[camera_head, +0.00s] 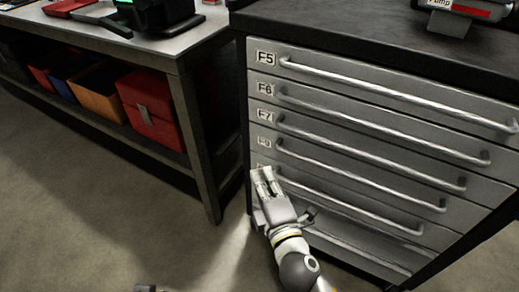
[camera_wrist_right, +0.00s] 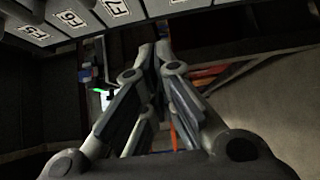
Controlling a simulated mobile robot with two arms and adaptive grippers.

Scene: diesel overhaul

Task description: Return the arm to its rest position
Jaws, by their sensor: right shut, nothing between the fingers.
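My right gripper (camera_head: 264,182) is in front of the lower drawers of the grey cabinet (camera_head: 375,150) in the head view. Its fingers point up the picture toward the lower left drawer label, which they partly cover. In the right wrist view the fingers of this gripper (camera_wrist_right: 154,50) come together at the tips, with nothing between them. My right arm comes in from the bottom of the head view. A small piece at the bottom edge left of it may be part of my left arm, but no left fingers show.
The cabinet has several drawers with long bar handles (camera_head: 400,95), all apparently closed. A workbench (camera_head: 190,45) stands to the left, with a red box (camera_head: 150,105) and an orange bin (camera_head: 98,92) on its lower shelf. The floor (camera_head: 110,215) at the lower left is clear.

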